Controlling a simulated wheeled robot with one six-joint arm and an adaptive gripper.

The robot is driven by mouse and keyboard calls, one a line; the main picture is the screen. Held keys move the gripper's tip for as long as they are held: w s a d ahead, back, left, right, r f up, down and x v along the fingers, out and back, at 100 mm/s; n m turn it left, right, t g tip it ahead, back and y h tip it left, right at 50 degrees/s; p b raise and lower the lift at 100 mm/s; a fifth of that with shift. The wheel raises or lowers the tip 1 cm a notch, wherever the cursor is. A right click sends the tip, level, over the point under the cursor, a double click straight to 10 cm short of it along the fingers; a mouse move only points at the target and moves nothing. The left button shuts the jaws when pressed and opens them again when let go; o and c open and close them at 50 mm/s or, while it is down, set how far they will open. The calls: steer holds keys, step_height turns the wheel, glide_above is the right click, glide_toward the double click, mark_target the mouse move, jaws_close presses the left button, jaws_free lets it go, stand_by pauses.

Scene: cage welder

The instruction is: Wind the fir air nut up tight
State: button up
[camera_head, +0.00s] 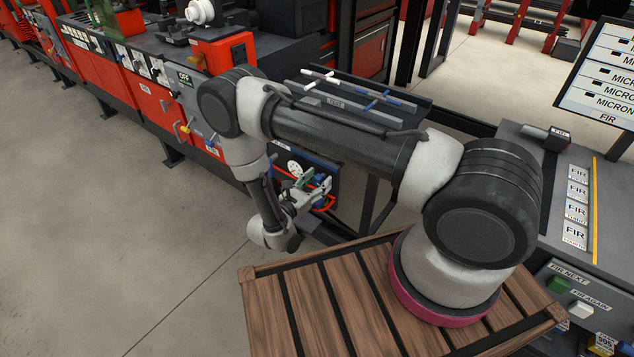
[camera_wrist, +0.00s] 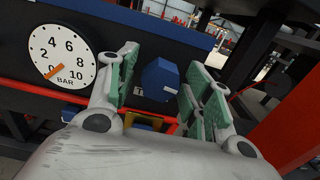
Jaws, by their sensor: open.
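The air nut is a blue faceted knob (camera_wrist: 160,80) on a dark panel in the wrist view, with a small white mark at its right side and a partly hidden white label at its lower left. My gripper (camera_wrist: 164,88) is open, its green-padded fingers standing to the left and right of the blue knob in the picture. I cannot tell whether either pad touches it. In the head view my gripper (camera_head: 310,188) is low in front of the dark panel, and the knob is hard to make out there. A round white gauge (camera_wrist: 62,58) marked BAR has its orange needle near 0.
A red hose or rail (camera_wrist: 30,88) runs below the gauge. A red post (camera_wrist: 292,120) stands at the right in the wrist view. In the head view, a dark rack with handled tools (camera_head: 350,100) lies above the panel, and the floor (camera_head: 110,230) at left is clear.

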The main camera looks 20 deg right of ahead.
steer(key=shift+c, duration=0.4)
steer(key=c, duration=1)
steer(key=m, duration=0.3)
steer(key=shift+m, duration=0.4)
steer(key=m, duration=0.4)
steer(key=shift+m, duration=0.3)
steer(key=m, duration=0.3)
steer(key=shift+m, duration=2.2)
